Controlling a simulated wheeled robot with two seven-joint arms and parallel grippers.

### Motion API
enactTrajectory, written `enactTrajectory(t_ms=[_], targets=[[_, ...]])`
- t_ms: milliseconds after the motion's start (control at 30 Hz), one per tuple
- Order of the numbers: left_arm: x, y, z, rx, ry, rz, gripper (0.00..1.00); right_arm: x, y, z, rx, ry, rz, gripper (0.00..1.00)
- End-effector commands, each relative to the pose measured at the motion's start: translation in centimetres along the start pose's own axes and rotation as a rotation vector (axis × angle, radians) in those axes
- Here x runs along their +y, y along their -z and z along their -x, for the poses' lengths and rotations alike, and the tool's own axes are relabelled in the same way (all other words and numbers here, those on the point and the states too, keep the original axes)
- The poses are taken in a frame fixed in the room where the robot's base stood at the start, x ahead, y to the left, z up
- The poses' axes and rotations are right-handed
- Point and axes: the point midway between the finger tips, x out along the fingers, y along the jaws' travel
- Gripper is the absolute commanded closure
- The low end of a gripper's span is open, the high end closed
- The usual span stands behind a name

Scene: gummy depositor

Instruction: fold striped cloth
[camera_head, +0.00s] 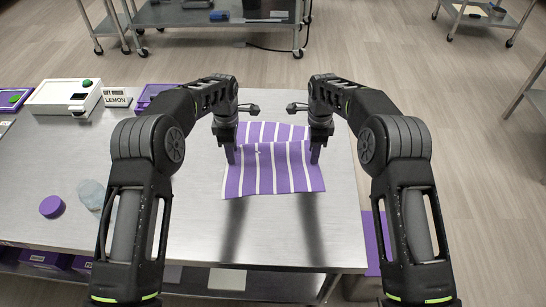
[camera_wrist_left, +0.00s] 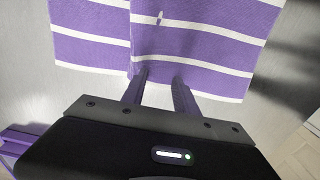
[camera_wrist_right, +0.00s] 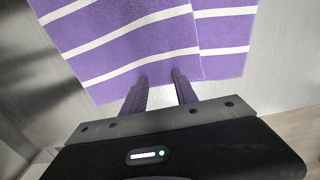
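The striped cloth (camera_head: 272,175), purple with white stripes, lies on the metal table in front of me. It appears partly folded: a near panel overlaps a far strip (camera_head: 270,131), and their stripes do not line up. It also shows in the left wrist view (camera_wrist_left: 200,40) and the right wrist view (camera_wrist_right: 130,40). My left gripper (camera_head: 230,154) is at the cloth's left edge near the overlap line. Its fingers (camera_wrist_left: 160,78) are apart. My right gripper (camera_head: 316,154) is at the right edge, its fingers (camera_wrist_right: 159,77) also apart. Contact with the cloth is unclear.
On the table's left are a purple disc (camera_head: 52,207), a pale translucent piece (camera_head: 91,194), a white box (camera_head: 65,97) and a LEMON label (camera_head: 117,101). Bare table (camera_head: 280,235) lies in front of the cloth. The table's right edge is close to my right arm.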

Motion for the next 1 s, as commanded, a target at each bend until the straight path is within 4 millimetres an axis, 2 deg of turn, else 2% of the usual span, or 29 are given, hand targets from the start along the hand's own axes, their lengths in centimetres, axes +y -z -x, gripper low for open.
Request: enactTrajectory(t_ms=[800, 1000], targets=[[-0.24, 0.05, -0.37, 0.002, 0.008, 0.000, 1.00, 0.27, 0.06, -0.41, 0.002, -0.009, 0.000, 1.00], [-0.25, 0.06, -0.39, 0.002, 0.008, 0.000, 1.00, 0.29, 0.06, -0.44, 0.002, -0.010, 0.000, 1.00]])
